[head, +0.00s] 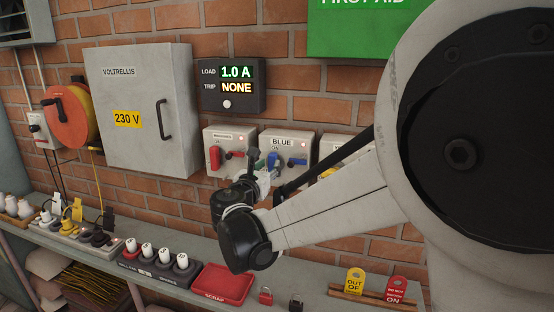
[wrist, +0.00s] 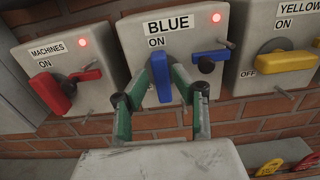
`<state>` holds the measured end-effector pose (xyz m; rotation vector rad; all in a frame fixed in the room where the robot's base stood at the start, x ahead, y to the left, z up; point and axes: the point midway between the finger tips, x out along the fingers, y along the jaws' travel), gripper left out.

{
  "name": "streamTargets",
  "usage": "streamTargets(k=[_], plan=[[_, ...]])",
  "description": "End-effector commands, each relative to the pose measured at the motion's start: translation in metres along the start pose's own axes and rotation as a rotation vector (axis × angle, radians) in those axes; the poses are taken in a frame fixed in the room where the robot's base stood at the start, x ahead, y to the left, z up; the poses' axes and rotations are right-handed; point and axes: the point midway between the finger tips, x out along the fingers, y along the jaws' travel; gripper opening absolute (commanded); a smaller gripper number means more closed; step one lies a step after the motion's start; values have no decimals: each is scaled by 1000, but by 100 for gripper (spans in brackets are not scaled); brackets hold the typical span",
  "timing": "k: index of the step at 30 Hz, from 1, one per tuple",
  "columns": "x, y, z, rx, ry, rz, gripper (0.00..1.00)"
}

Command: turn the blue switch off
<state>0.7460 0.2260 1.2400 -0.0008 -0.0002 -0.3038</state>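The blue switch is a grey box (wrist: 128,48) labelled BLUE, with a lit red lamp at its upper right. Its blue rotary handle (wrist: 161,85) stands upright below the word ON. In the head view the box (head: 301,143) is partly hidden behind my gripper and arm. My gripper (wrist: 163,68) is at the box, its green fingers on either side of the blue handle. Whether the fingers press on the handle or stand just clear of it cannot be told. A blue lever (wrist: 209,57) with a dark knob sits right of the handle.
The MACHINES switch (wrist: 58,84) with red handle is left; the YELLOW switch (wrist: 277,42) is right. Above, a display (head: 233,86) reads LOAD 1.0 A, TRIP NONE. Below are a red scrap tray (head: 222,284), padlocks (head: 265,296) and tags (head: 355,282).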

Motion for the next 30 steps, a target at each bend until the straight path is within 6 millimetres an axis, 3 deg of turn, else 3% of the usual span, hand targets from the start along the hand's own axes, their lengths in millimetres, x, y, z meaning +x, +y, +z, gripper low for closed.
streamTargets(k=[3, 9, 20, 26, 30], plan=[[17, 4, 1, 0, 0, 4, 25], [33, 9, 0, 1, 0, 12, 25], [37, 10, 0, 1, 0, 15, 25], [36, 10, 0, 1, 0, 15, 1], [36, 10, 0, 1, 0, 15, 0]])
